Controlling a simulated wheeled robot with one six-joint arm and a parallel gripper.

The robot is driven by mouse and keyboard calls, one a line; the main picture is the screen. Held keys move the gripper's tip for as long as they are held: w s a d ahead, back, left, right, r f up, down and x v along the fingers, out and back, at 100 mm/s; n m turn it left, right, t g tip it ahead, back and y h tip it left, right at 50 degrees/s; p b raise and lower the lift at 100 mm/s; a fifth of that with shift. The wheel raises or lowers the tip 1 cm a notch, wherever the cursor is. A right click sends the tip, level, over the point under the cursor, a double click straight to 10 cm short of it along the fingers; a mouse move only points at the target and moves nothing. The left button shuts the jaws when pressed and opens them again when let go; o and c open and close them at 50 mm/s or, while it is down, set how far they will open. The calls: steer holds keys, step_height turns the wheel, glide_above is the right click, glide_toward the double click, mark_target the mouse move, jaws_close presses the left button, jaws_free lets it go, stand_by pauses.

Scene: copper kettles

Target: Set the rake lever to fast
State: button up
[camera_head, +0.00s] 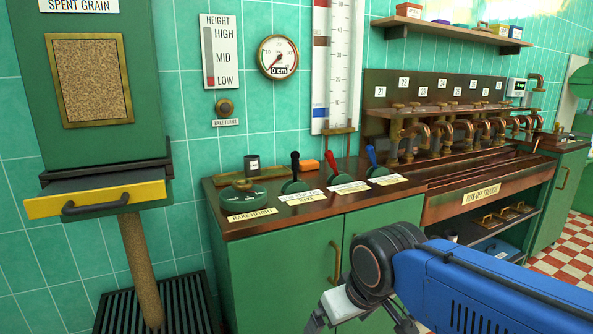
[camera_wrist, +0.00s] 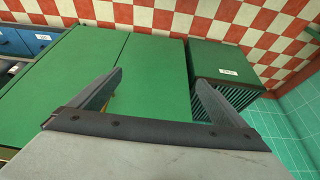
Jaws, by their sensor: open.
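The black-knobbed lever (camera_head: 294,170) stands on the brown counter top, roughly upright, above a plate that seems to read RAKE (camera_head: 303,198); the smaller position marks are too small to read surely. A red lever (camera_head: 331,164) and a blue lever (camera_head: 372,160) stand to its right, each with its own white plate. My gripper (camera_head: 330,318) is low in front of the green cabinet, below the counter edge and apart from the levers. In the wrist view my gripper (camera_wrist: 159,78) has its two fingers wide apart with nothing between them; no lever shows there.
The green cabinet (camera_head: 282,278) has a brass handle (camera_head: 336,262). The run-off trough (camera_head: 480,191) with taps is right. A yellow-fronted drawer (camera_head: 95,199) juts out at left. Red-white floor (camera_wrist: 160,18) shows.

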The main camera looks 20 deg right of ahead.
steer(key=c, duration=0.4)
steer(key=shift+w+d+r, duration=0.1)
steer(key=shift+w+r, duration=0.35)
steer(key=shift+r, duration=0.2)
steer(key=shift+w+r, duration=0.45)
steer(key=shift+r, duration=0.15)
steer(key=c, duration=1)
step_height(320, 180, up, 35)
steer(key=m, duration=0.2)
glide_above(296, 152)
steer(key=s+a, duration=0.1)
steer(key=s, duration=0.5)
steer(key=shift+h, duration=0.4)
steer(key=x, duration=1.7)
steer(key=shift+f, duration=0.35)
